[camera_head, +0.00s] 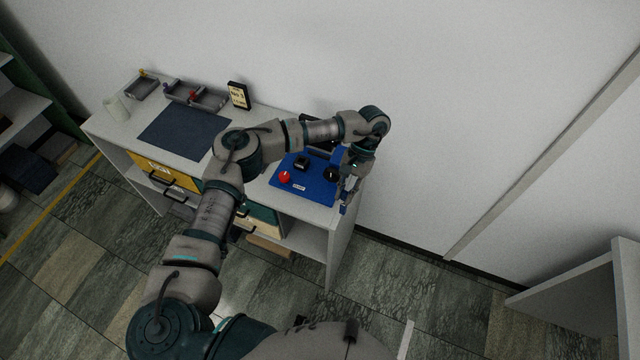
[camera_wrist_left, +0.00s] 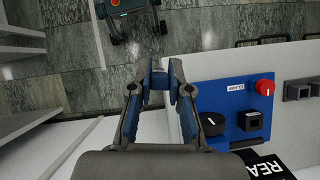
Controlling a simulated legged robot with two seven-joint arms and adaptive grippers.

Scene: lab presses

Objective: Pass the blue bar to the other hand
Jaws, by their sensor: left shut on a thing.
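My left gripper (camera_head: 344,206) is at the right end of the bench, by the front right corner of a blue control panel. In the head view the bar is too small to tell from the blue finger parts. I cannot make out my right gripper in either view.
Floor right of the bench is clear.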

